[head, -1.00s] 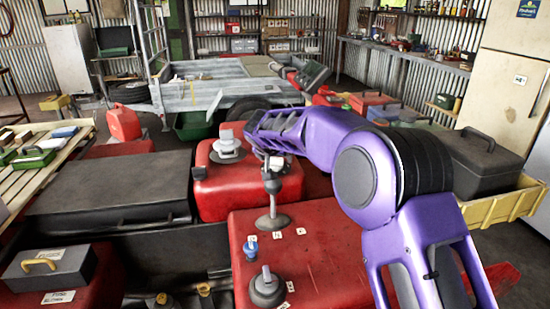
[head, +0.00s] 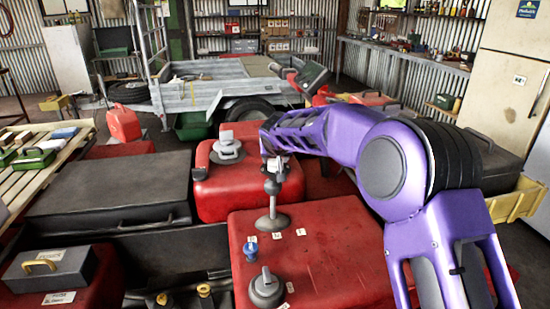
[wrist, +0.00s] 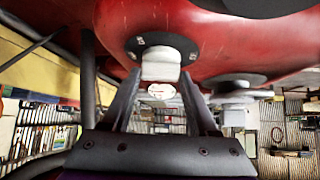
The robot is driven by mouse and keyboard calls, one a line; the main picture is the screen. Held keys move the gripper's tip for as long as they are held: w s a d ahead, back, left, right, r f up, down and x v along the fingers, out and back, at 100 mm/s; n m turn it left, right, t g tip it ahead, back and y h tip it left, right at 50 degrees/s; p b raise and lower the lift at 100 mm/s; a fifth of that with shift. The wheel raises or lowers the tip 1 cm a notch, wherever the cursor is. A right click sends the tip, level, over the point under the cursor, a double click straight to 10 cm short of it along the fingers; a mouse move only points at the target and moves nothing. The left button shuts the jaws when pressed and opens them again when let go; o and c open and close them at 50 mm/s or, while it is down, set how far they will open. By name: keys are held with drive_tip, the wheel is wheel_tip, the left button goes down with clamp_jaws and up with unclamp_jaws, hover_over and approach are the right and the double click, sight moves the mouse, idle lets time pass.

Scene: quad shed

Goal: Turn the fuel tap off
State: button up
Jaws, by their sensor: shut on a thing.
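In the wrist view a pale, blocky knob, seemingly the fuel tap (wrist: 161,66), stands out from a dark round plate with small white marks on a red body (wrist: 235,35). My gripper (wrist: 161,84) has one dark finger on each side of the knob and is shut on it. The fingertips and their contact are partly hidden. In the head view my purple arm covers the tap and my gripper, so neither can be made out there.
A grey upright lever (head: 272,205) stands close to my arm. A grey dial (head: 266,288) and a small blue knob (head: 250,250) sit on the near red body. A grey cap (head: 227,147) is on the red tank. A black box (head: 110,190) lies left.

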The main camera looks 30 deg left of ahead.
drive_tip(key=shift+d+r+n+g+y+p, duration=0.15)
drive_tip(key=shift+n+g+y+p, duration=0.15)
drive_tip(key=shift+n+y+p, duration=0.35)
drive_tip(key=shift+f+n+p, duration=0.2)
drive_tip(key=shift+n+p, duration=0.15)
drive_tip(key=shift+p, duration=0.1)
drive_tip(key=o, duration=1.4)
drive_tip(key=shift+r, duration=0.1)
